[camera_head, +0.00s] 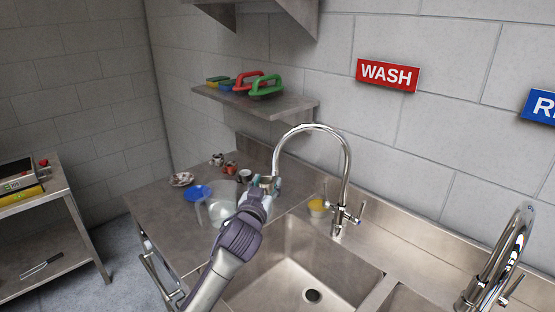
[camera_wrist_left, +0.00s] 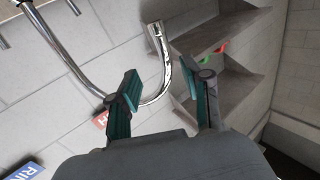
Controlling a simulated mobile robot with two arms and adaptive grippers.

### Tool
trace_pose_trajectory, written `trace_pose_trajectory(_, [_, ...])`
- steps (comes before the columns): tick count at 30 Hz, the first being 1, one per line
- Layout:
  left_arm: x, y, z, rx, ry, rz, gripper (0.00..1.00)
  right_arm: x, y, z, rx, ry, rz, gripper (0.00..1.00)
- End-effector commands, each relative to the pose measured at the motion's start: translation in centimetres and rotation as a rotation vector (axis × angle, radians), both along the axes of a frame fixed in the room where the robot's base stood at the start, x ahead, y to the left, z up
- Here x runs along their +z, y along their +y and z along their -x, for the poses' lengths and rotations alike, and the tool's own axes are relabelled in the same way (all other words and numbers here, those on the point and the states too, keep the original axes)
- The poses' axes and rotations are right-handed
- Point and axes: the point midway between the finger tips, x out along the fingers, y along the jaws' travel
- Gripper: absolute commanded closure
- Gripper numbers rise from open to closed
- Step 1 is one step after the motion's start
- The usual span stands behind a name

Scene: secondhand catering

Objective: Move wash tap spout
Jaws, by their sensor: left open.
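The wash tap (camera_head: 346,170) is a tall chrome arch behind the left basin, below the red WASH sign (camera_head: 387,75). Its spout curves to the left and down, its end close to my left gripper (camera_head: 268,184). In the left wrist view the curved spout (camera_wrist_left: 168,72) shows between the two teal fingers of my left gripper (camera_wrist_left: 162,90), which are apart. I cannot tell whether either finger touches the spout. The gripper partly hides the spout's lower end in the head view. My right gripper is out of view.
The steel basin (camera_head: 290,262) lies right of my left arm. A blue dish (camera_head: 198,193), a clear bowl (camera_head: 214,209) and small cups (camera_head: 230,168) are on the left counter. A shelf (camera_head: 290,106) with green and red handled items hangs above. Another tap (camera_head: 505,262) stands far right.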

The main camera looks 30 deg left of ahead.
Motion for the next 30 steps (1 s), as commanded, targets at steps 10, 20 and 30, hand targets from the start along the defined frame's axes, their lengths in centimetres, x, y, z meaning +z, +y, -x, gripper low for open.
trace_pose_trajectory(10, [0.3, 1.7, -6.6, 0.003, 0.003, -0.001, 0.51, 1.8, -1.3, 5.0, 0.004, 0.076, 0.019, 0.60])
trace_pose_trajectory(20, [0.1, 2.8, -10.6, 0.003, 0.002, -0.001, 0.51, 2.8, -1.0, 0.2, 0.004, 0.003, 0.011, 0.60])
trace_pose_trajectory(30, [0.0, 2.9, -11.3, 0.002, 0.002, -0.001, 0.51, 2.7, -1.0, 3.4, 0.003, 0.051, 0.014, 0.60])
